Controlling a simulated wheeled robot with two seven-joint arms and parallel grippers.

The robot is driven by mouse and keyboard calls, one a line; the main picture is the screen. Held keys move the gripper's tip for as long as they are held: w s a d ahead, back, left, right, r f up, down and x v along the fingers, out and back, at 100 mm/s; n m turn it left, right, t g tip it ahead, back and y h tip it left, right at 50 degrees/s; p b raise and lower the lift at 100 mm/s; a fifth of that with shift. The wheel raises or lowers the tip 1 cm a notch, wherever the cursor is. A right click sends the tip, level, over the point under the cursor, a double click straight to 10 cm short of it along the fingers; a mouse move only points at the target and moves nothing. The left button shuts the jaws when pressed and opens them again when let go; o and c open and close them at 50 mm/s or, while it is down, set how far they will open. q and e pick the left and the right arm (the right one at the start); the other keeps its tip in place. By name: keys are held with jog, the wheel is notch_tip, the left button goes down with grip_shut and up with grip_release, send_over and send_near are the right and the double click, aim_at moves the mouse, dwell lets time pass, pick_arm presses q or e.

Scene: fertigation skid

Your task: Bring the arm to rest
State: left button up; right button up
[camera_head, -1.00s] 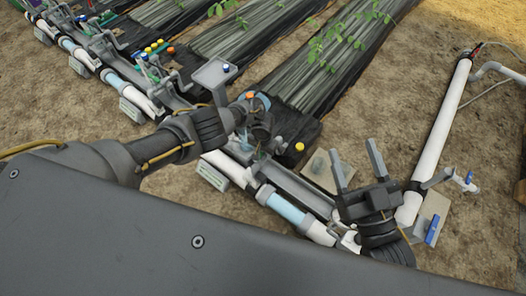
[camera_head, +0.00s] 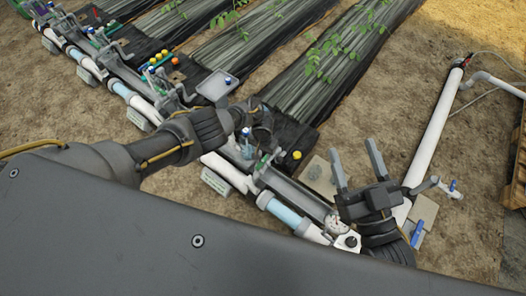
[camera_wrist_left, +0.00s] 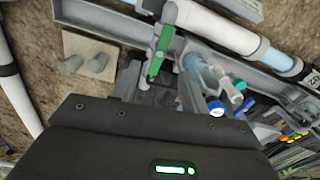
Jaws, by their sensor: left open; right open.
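My left arm reaches in from the left in the head view, and its gripper (camera_head: 262,118) is over the middle of the pipe skid, beside a grey tray on a post (camera_head: 217,87). The fingers are dark and hard to make out; they look open, with nothing held. In the left wrist view, a green-handled valve (camera_wrist_left: 161,48) and a clear tube with a blue cap (camera_wrist_left: 216,107) are close in front of the wrist. My right gripper (camera_head: 354,166) is open and empty, fingers pointing up, above the near end of the skid.
A white pipe (camera_head: 437,125) with a blue-handled valve stands at the right. A pressure gauge (camera_head: 333,223) is just left of my right gripper. Plant beds (camera_head: 318,75) lie beyond the skid. Bare soil (camera_head: 470,215) is at the right.

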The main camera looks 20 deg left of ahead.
pick_arm(q)
jog(key=shift+r, duration=0.25)
pick_arm(e)
jog(key=shift+r, duration=0.3)
